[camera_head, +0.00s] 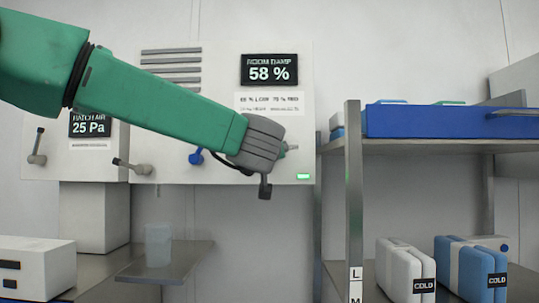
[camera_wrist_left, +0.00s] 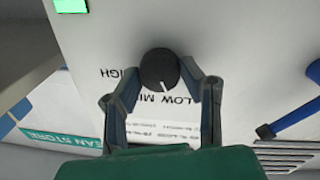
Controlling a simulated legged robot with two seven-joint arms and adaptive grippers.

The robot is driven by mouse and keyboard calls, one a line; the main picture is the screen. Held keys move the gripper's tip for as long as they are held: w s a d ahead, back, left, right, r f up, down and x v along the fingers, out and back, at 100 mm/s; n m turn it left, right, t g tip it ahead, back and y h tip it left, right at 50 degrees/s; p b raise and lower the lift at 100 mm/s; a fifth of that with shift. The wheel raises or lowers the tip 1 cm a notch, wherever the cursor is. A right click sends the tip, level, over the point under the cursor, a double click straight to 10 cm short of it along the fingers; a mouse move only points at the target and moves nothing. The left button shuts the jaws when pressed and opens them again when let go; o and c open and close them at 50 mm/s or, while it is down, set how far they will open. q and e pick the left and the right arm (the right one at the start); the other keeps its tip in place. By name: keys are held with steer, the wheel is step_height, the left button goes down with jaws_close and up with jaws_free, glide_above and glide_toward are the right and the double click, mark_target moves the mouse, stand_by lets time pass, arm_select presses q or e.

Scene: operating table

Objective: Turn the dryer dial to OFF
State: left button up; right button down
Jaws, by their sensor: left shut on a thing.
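The dryer is a white wall panel with a dark display (camera_head: 269,69) reading ROOM DAMP 58 %. Its black round dial (camera_wrist_left: 158,68) shows in the left wrist view, with a white pointer mark toward the picture's bottom, near the printed LOW. HIGH and part of another word are also printed around it; I see no OFF label. My left gripper (camera_wrist_left: 160,73) has a finger on each side of the dial and is shut on it. In the head view my left gripper (camera_head: 287,150) is at the panel's lower right and hides the dial. My right gripper is not in view.
A blue lever (camera_head: 196,157) and a grey lever (camera_head: 133,166) sit left of my gripper. A green light (camera_head: 303,176) glows at the panel's lower right corner. A metal shelf (camera_head: 430,146) stands to the right, with white and blue COLD cases (camera_head: 407,270) below.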

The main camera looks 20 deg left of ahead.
arm_select(q)
steer(key=shift+d+f, duration=0.1)
steer(key=shift+f, duration=0.1)
steer(key=n+b, duration=0.1)
steer(key=n, duration=0.2)
steer(key=n+b, duration=0.1)
steer(key=n, duration=0.2)
steer(key=n+b, duration=0.1)
steer(key=n, duration=0.2)
steer(key=shift+f+n+t+b, duration=0.25)
steer(key=shift+n+t+b, duration=0.05)
steer(key=shift+n+b, duration=0.1)
stand_by(0.3)
steer(key=o, duration=1.1)
steer(key=shift+o, duration=0.2)
steer(key=shift+r, duration=0.15)
steer(key=shift+s, duration=0.15)
